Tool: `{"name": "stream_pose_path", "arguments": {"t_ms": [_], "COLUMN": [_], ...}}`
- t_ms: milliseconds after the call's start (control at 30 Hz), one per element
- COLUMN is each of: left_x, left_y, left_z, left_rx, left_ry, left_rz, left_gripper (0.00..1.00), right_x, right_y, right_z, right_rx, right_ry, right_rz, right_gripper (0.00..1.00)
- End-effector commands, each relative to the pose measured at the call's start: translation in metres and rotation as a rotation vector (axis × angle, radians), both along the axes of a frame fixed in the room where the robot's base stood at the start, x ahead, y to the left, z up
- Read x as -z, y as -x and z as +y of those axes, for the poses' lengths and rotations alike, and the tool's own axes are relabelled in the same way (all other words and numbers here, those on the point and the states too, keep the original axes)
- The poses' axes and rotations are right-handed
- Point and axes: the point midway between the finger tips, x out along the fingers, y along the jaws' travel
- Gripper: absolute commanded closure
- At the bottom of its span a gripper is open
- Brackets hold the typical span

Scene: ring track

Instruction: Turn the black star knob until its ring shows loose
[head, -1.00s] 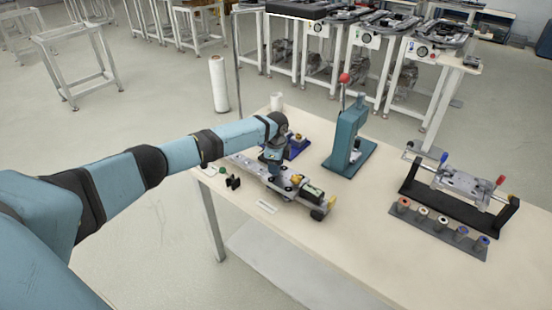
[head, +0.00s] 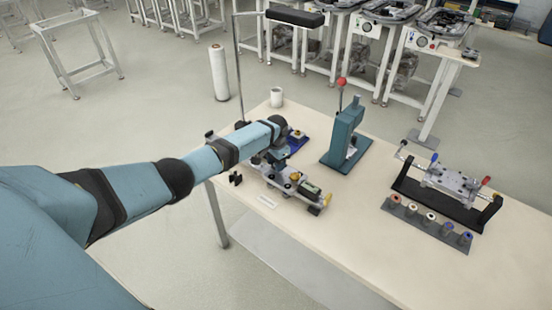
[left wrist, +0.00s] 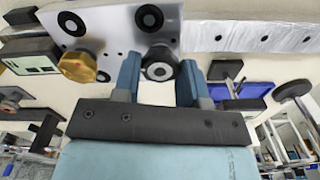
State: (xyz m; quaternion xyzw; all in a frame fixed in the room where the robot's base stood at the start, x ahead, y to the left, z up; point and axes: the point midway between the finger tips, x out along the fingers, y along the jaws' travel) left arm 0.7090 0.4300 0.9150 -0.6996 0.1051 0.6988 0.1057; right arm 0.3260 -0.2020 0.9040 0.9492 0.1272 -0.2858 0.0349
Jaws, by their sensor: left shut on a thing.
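The black star knob (left wrist: 160,65), dark with a pale hub, sits between the two fingers of my left gripper (left wrist: 160,82) in the left wrist view. The fingers are closed on its sides. It is mounted on a grey metal plate (left wrist: 113,25). In the head view my left gripper (head: 273,172) reaches down onto the grey fixture (head: 288,186) on the table, and my wrist hides the knob there. No colour on the knob's ring can be read. My right gripper is in neither view.
A yellow knob (left wrist: 78,66) sits beside the gripped knob. A blue holder (head: 298,145) stands behind the fixture, a teal press (head: 344,138) to its right. A black stand with a clamp (head: 446,193) and a rack of several spools (head: 429,225) are farther right. The table's front right is clear.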

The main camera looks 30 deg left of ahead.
Motion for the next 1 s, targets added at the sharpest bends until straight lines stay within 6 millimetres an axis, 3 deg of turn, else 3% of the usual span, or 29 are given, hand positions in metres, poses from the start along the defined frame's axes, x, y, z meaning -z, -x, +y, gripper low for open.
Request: {"name": "stream_pose_path", "arguments": {"t_ms": [433,1000], "left_x": [0.002,0.005], "left_y": [0.002,0.003], "left_z": [-0.002,-0.002], "left_rx": [-0.421,-0.794], "left_ry": [0.002,0.000], "left_rz": [0.005,0.007], "left_gripper": [0.85,0.85], "right_x": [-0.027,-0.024], "right_y": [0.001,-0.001], "right_z": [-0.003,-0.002], "right_rx": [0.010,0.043], "right_ry": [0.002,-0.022], "right_rz": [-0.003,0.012], "right_gripper": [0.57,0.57]}}
